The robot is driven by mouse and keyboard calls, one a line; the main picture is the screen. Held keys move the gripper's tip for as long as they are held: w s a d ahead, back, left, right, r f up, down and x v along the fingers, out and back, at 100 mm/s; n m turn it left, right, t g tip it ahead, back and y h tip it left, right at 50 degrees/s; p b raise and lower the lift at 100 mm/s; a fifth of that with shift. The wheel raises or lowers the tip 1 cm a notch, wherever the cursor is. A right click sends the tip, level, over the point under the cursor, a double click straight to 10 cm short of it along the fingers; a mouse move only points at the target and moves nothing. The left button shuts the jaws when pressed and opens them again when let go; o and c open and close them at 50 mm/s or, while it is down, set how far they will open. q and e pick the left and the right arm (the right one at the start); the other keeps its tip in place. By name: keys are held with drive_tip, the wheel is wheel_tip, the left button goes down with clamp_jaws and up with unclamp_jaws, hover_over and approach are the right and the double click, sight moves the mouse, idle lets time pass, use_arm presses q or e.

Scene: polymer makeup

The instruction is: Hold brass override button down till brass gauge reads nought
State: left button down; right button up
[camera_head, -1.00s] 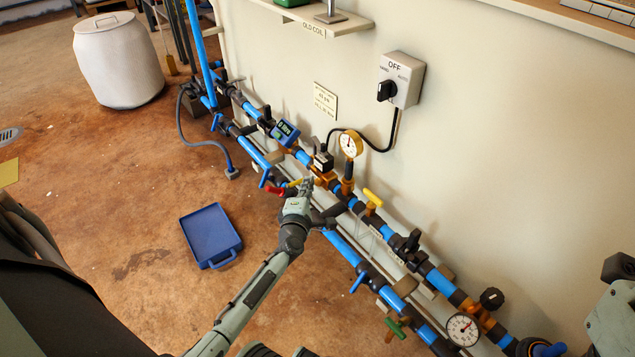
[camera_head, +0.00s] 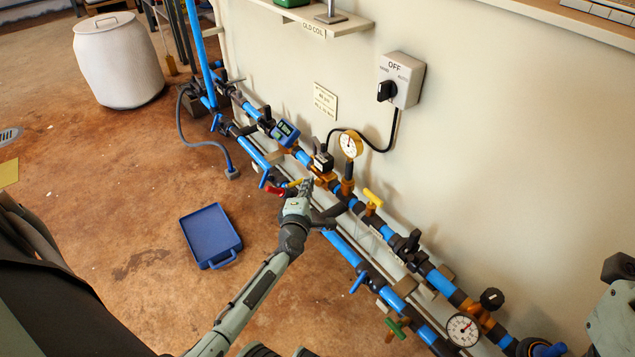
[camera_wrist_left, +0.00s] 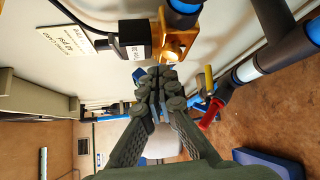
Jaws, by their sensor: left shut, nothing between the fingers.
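The brass-rimmed gauge (camera_head: 351,145) stands on the upper pipe run; its needle is too small to read surely. Left of it, a brass valve body (camera_head: 327,178) carries a black coil (camera_head: 323,160). The brass body also shows in the left wrist view (camera_wrist_left: 178,40), with a small stub at its lower end, near my fingertips. I cannot make out the override button clearly. My left gripper (camera_head: 306,186) is shut and empty, its tips close to the underside of the brass body. In the left wrist view its tips (camera_wrist_left: 155,82) hide part of that gap; contact cannot be told.
A red lever (camera_head: 275,190) and yellow handle (camera_head: 373,198) flank the gripper. A switch box (camera_head: 403,80) marked OFF hangs on the wall. A white-faced gauge (camera_head: 463,329) sits lower right. A blue tray (camera_head: 210,233) lies on open floor.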

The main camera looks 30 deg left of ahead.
use_arm(q)
drive_tip(key=shift+w+d+f, duration=0.15)
drive_tip(key=shift+w+f, duration=0.05)
drive_tip(key=shift+w, duration=0.15)
drive_tip(key=shift+w+d+f+b, duration=0.15)
drive_tip(key=shift+w+f+b, duration=0.1)
drive_tip(key=shift+w+b, duration=0.2)
idle(0.7)
drive_tip(key=shift+s, duration=0.1)
idle(4.2)
drive_tip(key=shift+s+a+r+p, duration=0.25)
drive_tip(key=shift+s+r+p, duration=0.25)
drive_tip(key=shift+s, duration=0.2)
drive_tip(key=shift+s+a+r+p, duration=0.3)
drive_tip(key=shift+s+r+p, duration=0.15)
drive_tip(key=shift+s, duration=0.2)
drive_tip(key=shift+s+a+r+p, duration=0.3)
drive_tip(key=shift+s+r+p, duration=0.15)
drive_tip(key=shift+s, duration=0.25)
drive_tip(key=shift+s+a+r+p, duration=0.35)
drive_tip(key=shift+s+p, duration=0.2)
drive_tip(key=shift+s, duration=0.1)
drive_tip(key=shift+d, duration=0.1)
